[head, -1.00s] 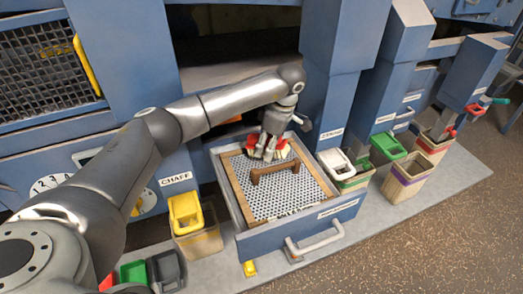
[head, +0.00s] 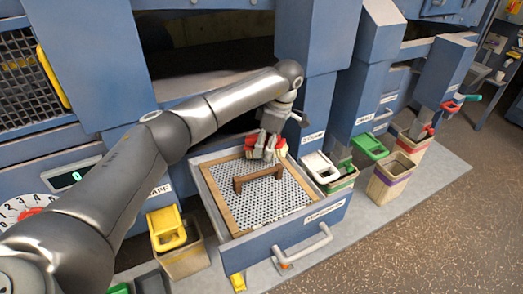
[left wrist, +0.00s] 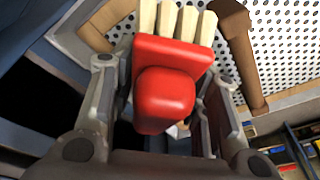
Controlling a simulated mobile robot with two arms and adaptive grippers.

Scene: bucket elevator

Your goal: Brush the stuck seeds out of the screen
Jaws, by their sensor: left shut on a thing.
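My left gripper (head: 268,149) is shut on a red brush with pale bristle tufts, at the back right of the screen. The red brush (left wrist: 167,95) fills the middle of the left wrist view, between the two fingers, with its bristles toward the screen. The perforated screen (head: 262,205) has a wooden frame and a brown handle (head: 258,178), and sits in an open blue drawer (head: 290,238). I cannot tell whether the bristles touch the screen. Single stuck seeds are too small to make out. My right gripper is not in view.
A yellow-handled bin (head: 167,228) stands left of the drawer. White-handled (head: 320,167) and green-handled (head: 370,146) bins stand to its right, with a purple-banded bin (head: 390,182) beyond. The drawer's grey pull (head: 305,245) sticks out in front. Open floor lies at the right.

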